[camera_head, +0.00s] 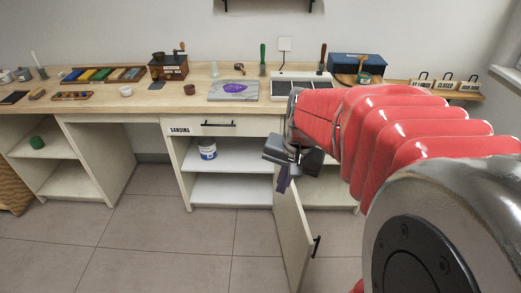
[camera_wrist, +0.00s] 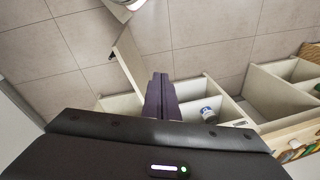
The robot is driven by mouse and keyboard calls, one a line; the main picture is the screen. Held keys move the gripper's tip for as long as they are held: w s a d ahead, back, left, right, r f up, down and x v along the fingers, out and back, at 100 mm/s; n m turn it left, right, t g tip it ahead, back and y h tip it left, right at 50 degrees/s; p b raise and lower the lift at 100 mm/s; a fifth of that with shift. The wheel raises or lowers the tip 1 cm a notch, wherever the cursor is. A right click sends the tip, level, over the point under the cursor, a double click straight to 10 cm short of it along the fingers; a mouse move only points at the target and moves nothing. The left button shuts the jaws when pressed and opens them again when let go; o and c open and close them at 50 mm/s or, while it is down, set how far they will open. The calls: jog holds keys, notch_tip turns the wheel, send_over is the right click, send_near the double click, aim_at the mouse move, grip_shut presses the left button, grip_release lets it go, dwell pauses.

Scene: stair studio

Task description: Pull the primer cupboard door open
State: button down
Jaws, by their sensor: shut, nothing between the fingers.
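The cupboard door (camera_head: 291,232) stands swung well out from the cupboard, seen nearly edge-on, with a dark bar handle (camera_head: 316,246) on its right face. The wrist view also shows the door (camera_wrist: 129,62) left of the fingers. The open cupboard (camera_head: 232,171) shows white shelves, with a white and blue tin (camera_head: 208,149) on the upper one; the tin also shows in the wrist view (camera_wrist: 207,113). My gripper (camera_head: 283,184) is shut and empty at the door's upper part, in front of the cupboard opening. I cannot tell whether it touches the door.
A drawer (camera_head: 232,126) with a dark handle and a "SANDING" label sits above the shelves. The wooden worktop (camera_head: 135,105) carries trays, boxes and tools. Open shelves with a green item (camera_head: 37,142) stand at left. The tiled floor (camera_head: 150,245) in front is clear.

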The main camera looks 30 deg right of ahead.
jog(key=s+d+f+m+y, duration=0.1)
jog(key=s+d+f+m, duration=0.1)
jog(key=d+f+m, duration=0.4)
jog(key=s+d+f+m+g+y, duration=0.1)
jog(key=d+f+m, duration=0.5)
jog(key=d+f, duration=0.8)
jog(key=s+d+y, duration=0.1)
jog(key=s+d, duration=0.1)
jog(key=shift+d+f+m+y, duration=0.3)
send_over(320, 237)
notch_tip(320, 237, down, 9)
jog(key=shift+a+f, duration=0.1)
jog(key=shift+f, duration=0.05)
jog(key=shift+w+a, duration=0.1)
jog(key=shift+a, duration=0.5)
